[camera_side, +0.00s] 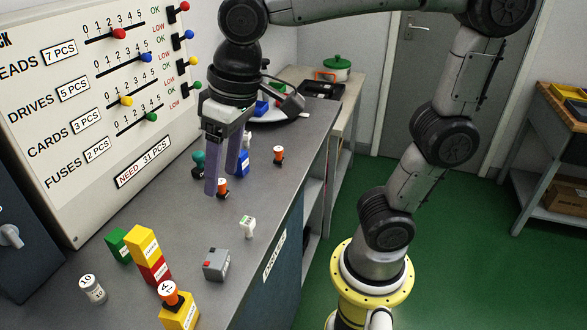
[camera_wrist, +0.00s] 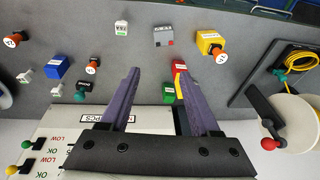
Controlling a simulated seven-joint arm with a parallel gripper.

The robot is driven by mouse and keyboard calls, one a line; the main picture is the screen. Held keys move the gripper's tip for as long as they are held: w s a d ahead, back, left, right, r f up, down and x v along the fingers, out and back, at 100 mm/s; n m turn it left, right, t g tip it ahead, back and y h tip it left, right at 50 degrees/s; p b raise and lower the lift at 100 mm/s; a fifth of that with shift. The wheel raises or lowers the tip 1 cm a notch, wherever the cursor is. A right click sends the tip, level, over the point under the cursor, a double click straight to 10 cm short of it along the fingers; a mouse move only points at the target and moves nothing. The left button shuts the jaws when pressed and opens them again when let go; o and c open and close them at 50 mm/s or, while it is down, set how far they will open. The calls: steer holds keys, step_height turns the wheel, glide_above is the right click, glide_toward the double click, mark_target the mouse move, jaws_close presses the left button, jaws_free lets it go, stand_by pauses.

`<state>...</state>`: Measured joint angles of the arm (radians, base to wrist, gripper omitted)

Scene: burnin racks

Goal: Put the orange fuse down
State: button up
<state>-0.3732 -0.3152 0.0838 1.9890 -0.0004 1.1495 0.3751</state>
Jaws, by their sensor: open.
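Three orange-topped fuses are in view. One stands on a yellow block (camera_side: 181,318), its orange top (camera_side: 168,292) tilted toward the camera; this fuse also shows in the wrist view (camera_wrist: 218,50). A second fuse (camera_side: 223,187) stands on the bench, seen just behind my fingertips in the side view and left of my fingers in the wrist view (camera_wrist: 92,67). The third fuse (camera_side: 278,154) stands farther back. My gripper (camera_side: 223,178) has purple fingers, is open and holds nothing. In the wrist view the gap between its fingertips (camera_wrist: 158,74) is empty.
Near the yellow block stand a yellow-and-red stack (camera_side: 142,247), a green block (camera_side: 119,244), a white labelled cylinder (camera_side: 93,289) and a grey box (camera_side: 216,264). A blue block (camera_side: 242,165) and teal piece (camera_side: 198,160) stand close to my fingers. The slider panel (camera_side: 75,130) rises along the bench's left side.

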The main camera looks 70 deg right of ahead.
steer(key=s+d+f+t+h, duration=0.1)
steer(key=s+d+f+t, duration=0.2)
steer(key=s+d+f, duration=0.2)
steer(key=s+d, duration=0.3)
steer(key=d, duration=0.1)
steer(key=shift+s+d, duration=0.4)
